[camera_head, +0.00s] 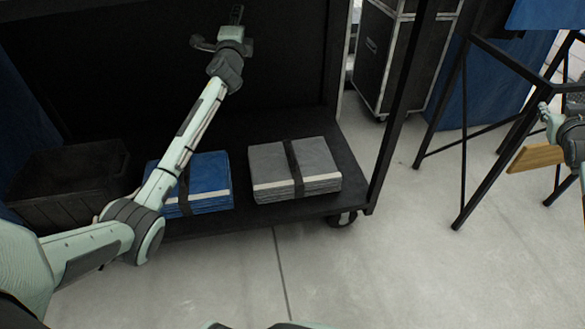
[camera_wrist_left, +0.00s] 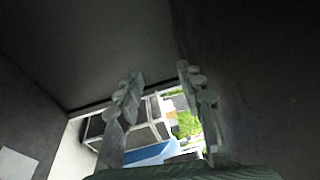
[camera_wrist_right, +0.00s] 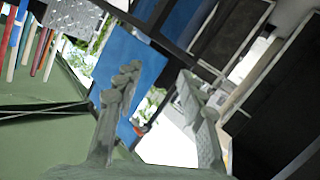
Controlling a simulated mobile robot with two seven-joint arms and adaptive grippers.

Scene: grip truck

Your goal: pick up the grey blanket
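The grey blanket (camera_head: 268,163) is a folded stack with a dark strap around it. It lies on the low black shelf of the cart, right of a blue folded blanket (camera_head: 212,172). My left gripper (camera_head: 222,28) is high over the back of the shelf, well above and left of the grey blanket. Its fingers are apart and empty in the left wrist view (camera_wrist_left: 158,72). My right gripper (camera_head: 556,108) is at the far right edge, away from the cart. In the right wrist view (camera_wrist_right: 158,72) its fingers are apart with nothing between them.
A black crate (camera_head: 65,178) stands left of the blue blanket. A black cart post (camera_head: 392,120) rises right of the grey blanket. A black road case (camera_head: 385,50) and black stand legs (camera_head: 463,140) are farther right. The floor in front is clear.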

